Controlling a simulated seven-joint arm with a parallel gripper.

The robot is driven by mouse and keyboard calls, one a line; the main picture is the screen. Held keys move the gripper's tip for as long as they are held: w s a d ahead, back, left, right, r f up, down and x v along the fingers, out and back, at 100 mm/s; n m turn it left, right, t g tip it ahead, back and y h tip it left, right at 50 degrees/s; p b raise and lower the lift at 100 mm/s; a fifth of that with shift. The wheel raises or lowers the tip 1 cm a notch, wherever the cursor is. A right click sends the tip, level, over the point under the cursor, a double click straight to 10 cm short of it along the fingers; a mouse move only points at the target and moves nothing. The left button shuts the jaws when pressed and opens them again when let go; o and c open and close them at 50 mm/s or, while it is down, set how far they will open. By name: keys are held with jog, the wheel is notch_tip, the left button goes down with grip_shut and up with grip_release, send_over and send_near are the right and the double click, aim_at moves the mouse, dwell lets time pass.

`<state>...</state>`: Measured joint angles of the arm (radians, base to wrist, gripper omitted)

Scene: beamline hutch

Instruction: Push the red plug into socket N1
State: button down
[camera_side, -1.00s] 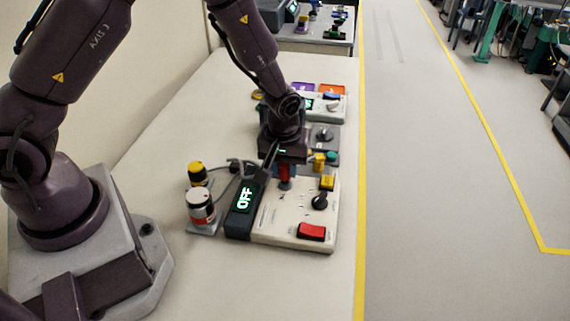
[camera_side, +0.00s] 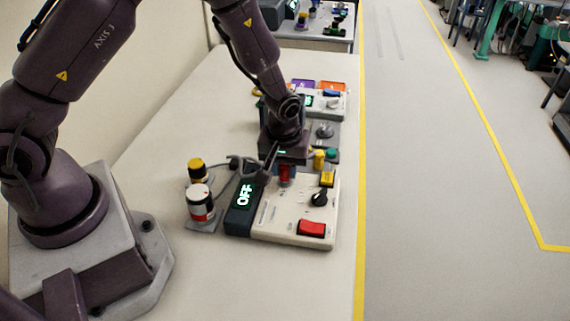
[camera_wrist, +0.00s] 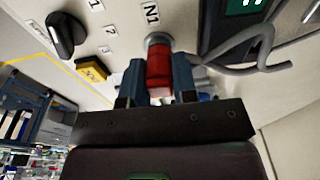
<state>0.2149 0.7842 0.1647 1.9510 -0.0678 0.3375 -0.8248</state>
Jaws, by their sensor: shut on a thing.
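The red plug (camera_wrist: 159,70) is between the two fingers of my gripper (camera_wrist: 159,80) in the wrist view. Its far end meets a round grey socket (camera_wrist: 157,40) beside the label N1 on the panel; I cannot tell how deep it sits. In the side view the red plug (camera_side: 285,172) is upright under my gripper (camera_side: 284,165), at the back of the cream panel (camera_side: 275,215). The fingers are shut on the plug and partly hide it.
A grey cable (camera_wrist: 250,60) curves near the socket. Two capped cylinders stand left of the panel.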

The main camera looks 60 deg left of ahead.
jog(key=c, duration=0.8)
grip_release()
notch_tip(320, 180, up, 13)
jog(key=s+d, duration=0.1)
jog(key=s+r+m+t, duration=0.1)
jog(key=s+r+m, duration=0.2)
jog(key=s+r, duration=0.2)
jog(key=s+a+r+m+t, duration=0.1)
jog(key=s+r+m+t, duration=0.1)
jog(key=s+r, duration=0.4)
jog(key=s+a+r+m+t+h, duration=0.1)
jog(key=s+r+m, duration=0.3)
jog(key=s+r, duration=0.2)
jog(key=shift+s+a+t, duration=0.15)
jog(key=shift+s+t, duration=0.15)
jog(key=shift+s, duration=0.35)
